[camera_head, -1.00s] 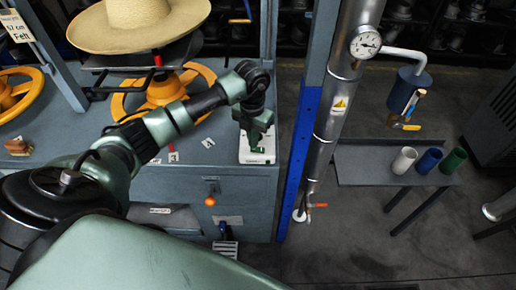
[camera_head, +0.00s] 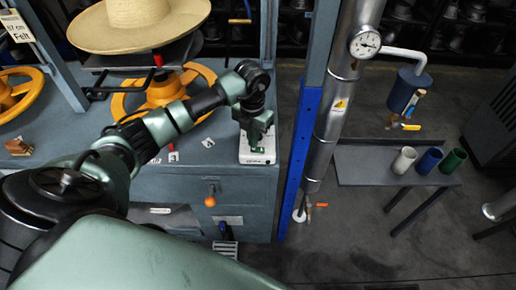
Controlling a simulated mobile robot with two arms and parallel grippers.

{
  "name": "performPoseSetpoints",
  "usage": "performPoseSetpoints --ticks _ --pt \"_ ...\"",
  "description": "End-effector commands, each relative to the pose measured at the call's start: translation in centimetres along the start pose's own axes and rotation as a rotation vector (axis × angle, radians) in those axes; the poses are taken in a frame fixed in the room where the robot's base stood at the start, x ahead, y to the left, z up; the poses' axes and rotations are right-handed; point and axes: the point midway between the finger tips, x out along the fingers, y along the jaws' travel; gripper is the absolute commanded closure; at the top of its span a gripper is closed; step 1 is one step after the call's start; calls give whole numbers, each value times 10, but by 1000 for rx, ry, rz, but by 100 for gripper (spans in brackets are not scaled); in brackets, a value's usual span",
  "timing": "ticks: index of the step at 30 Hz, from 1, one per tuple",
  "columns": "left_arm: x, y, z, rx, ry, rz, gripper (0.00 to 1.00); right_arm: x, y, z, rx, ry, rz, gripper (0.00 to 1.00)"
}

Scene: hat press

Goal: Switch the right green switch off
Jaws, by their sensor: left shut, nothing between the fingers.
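A white switch box (camera_head: 258,158) sits on the front right corner of the grey-blue press table (camera_head: 180,180). A small green part, which looks like the green switch (camera_head: 258,150), shows on the box right under my left gripper. My left gripper (camera_head: 257,143) points down over the box, shut and empty, with its tips at or very near the green part. I cannot tell whether they touch. The gripper hides much of the box top, so the switch's position is unclear. My right gripper is not in view.
A straw hat (camera_head: 138,22) rests on the press above an orange wheel (camera_head: 135,105). A steel pipe with a gauge (camera_head: 365,43) and a blue post (camera_head: 300,160) stand right of the table. Several cups, one white (camera_head: 404,160), stand on a side shelf.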

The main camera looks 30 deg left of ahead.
Motion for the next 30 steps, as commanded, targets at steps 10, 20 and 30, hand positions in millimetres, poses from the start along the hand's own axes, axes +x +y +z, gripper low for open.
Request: performPoseSetpoints --ticks 10,20,30 --pt "4 0 0 0 0 0 100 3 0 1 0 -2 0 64" --pt "9 0 0 -1 0 0 100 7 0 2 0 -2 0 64" --pt "14 0 0 -1 0 0 100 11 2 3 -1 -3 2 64"
